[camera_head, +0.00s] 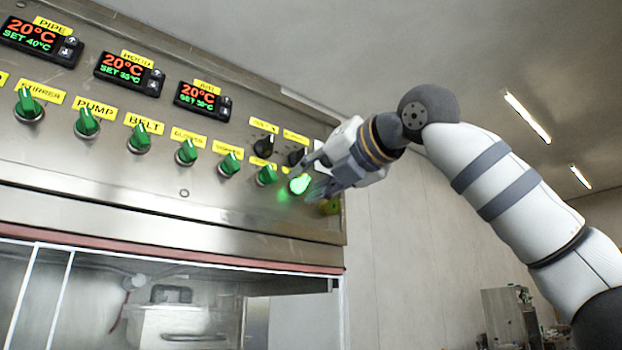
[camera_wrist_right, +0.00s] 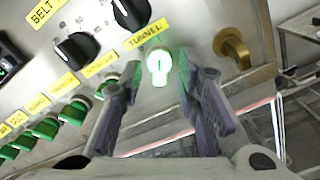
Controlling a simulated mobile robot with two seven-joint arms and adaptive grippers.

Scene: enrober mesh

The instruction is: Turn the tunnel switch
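The tunnel switch (camera_wrist_right: 158,66) is a rotary knob that glows bright green, below a yellow label reading TUNNEL (camera_wrist_right: 146,34). It shows in the head view (camera_head: 299,184) at the lower right of the control panel. My right gripper (camera_wrist_right: 161,78) is open, with one finger to each side of the knob. Gaps show between the fingers and the knob in the wrist view. The head view shows the right gripper (camera_head: 314,178) at the panel's right end, beside the knob. The left gripper is in neither view.
A row of green knobs (camera_head: 187,153) runs left of the tunnel switch along the steel panel (camera_head: 120,180). Black knobs (camera_wrist_right: 76,50) sit close above it. A yellow-brown round part (camera_wrist_right: 233,48) is just right of the gripper. Temperature displays (camera_head: 203,100) are higher up.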

